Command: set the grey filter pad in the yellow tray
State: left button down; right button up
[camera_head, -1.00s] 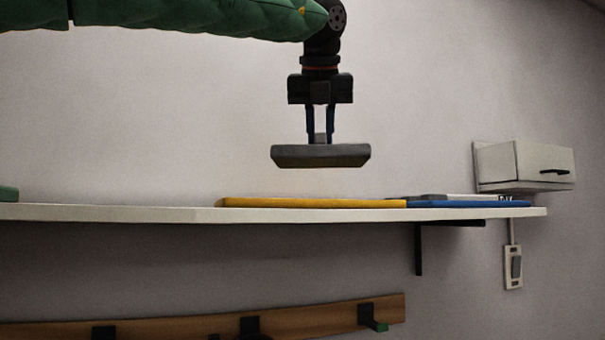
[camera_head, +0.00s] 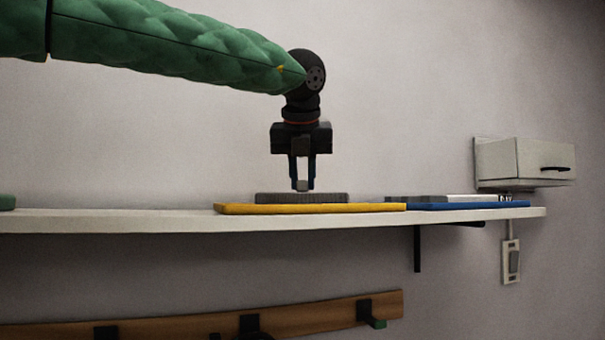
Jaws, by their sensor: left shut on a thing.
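The grey filter pad (camera_head: 275,198) lies level at the yellow tray (camera_head: 235,209) on the white shelf, its lower part hidden behind the tray's front rim. I see the tray edge-on, so I cannot tell whether the pad rests on its floor. My left gripper (camera_head: 302,187) points straight down above the pad and is shut on the small grip block on the pad's top. My right gripper is not in view.
A blue tray (camera_head: 470,206) with grey and white things in it stands right of the yellow tray on the shelf (camera_head: 120,220). A green thing (camera_head: 7,202) is at the far left. A white wall box (camera_head: 525,162) hangs at the right. A hook rail (camera_head: 205,324) runs below.

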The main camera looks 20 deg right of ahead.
pick_arm(q)
jog(key=shift+w+f, duration=0.15)
jog(key=shift+f, duration=0.1)
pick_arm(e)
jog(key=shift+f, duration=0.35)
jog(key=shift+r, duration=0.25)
pick_arm(q)
jog(key=c, duration=1.3)
grip_release()
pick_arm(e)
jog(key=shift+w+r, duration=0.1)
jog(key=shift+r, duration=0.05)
